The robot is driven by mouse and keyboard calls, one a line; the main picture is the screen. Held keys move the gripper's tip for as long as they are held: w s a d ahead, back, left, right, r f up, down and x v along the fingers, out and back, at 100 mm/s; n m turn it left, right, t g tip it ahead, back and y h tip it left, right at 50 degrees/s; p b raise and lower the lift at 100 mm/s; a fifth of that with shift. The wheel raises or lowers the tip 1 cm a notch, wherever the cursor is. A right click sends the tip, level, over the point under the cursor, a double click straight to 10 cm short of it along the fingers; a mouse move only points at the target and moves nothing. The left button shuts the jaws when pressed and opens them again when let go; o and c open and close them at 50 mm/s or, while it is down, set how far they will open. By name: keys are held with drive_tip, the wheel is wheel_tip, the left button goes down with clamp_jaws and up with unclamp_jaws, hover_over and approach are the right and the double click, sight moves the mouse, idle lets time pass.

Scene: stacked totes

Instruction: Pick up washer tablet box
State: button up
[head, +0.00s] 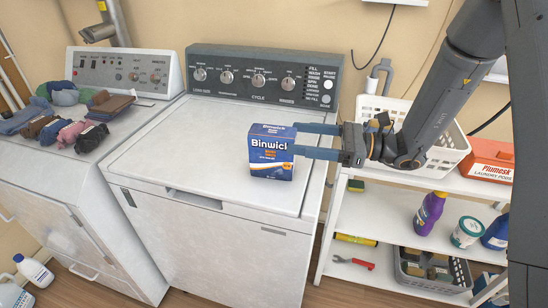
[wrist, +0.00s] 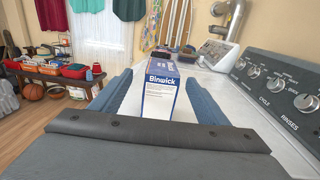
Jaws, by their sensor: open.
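Folded clothes and socks (head: 90,135) lie on the second machine at left. A control panel (head: 265,76) rises behind the box. The lid around the box is clear.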

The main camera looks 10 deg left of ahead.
sight(273, 140)
drive_tip(key=a, duration=0.2)
drive_tip(key=a+f+p, duration=0.1)
drive_tip(key=a, duration=0.4)
drive_tip(key=shift+f, duration=0.25)
drive_tip(key=shift+w+a+f+p, duration=0.1)
drive_tip(key=shift+a+p, duration=0.25)
drive_tip(key=shift+a, duration=0.05)
drive_tip(key=c, duration=1.4)
